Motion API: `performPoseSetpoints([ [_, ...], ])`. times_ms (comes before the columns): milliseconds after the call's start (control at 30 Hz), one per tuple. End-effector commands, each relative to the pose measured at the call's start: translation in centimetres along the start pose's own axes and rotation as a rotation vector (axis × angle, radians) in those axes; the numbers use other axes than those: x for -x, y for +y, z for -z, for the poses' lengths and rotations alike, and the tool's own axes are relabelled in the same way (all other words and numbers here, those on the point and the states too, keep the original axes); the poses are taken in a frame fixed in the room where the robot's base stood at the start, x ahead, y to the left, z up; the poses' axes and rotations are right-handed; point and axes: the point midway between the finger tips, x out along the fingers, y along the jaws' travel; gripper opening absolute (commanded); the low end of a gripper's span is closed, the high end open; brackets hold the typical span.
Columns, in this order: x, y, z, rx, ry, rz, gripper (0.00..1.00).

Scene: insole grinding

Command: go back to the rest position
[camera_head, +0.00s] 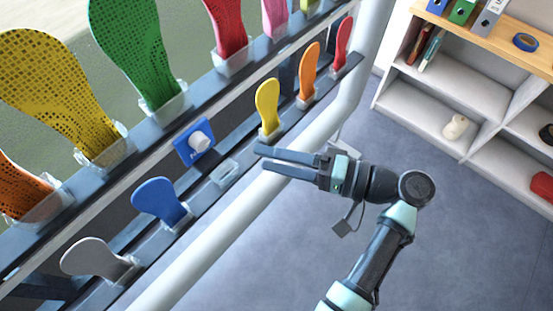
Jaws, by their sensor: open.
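My gripper (262,157) is open and empty. Its two dark fingers point left, in front of the lower rail of the rack. They are close in the picture to the small yellow insole (267,107) and an empty clear holder (225,171). I cannot tell the exact gap in depth between the fingers and the rail. My arm reaches in from the bottom, bent at a dark round joint.
The rack's lower rail (196,207) also holds blue (160,200), grey (95,259), orange and red insoles. Large insoles, such as the green one (143,55), stand on the upper rail. A white shelf (430,103) stands at the right. Grey floor (460,240) is clear.

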Motion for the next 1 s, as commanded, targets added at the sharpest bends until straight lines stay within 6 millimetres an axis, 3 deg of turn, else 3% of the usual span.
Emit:
performPoseSetpoints([
  [667, 0.2, -0.1, 0.2, 0.007, 0.005, -0.010, 0.71],
  [767, -0.5, -0.6, 2.0, 0.059, 0.047, -0.091, 0.71],
  [867, -1.4, -2.1, 5.8, 0.183, 0.156, -0.247, 0.71],
  [967, -1.7, -6.0, 10.8, 0.389, 0.340, -0.420, 0.71],
  [1000, -1.5, -8.2, 12.6, 0.484, 0.425, -0.478, 0.71],
])
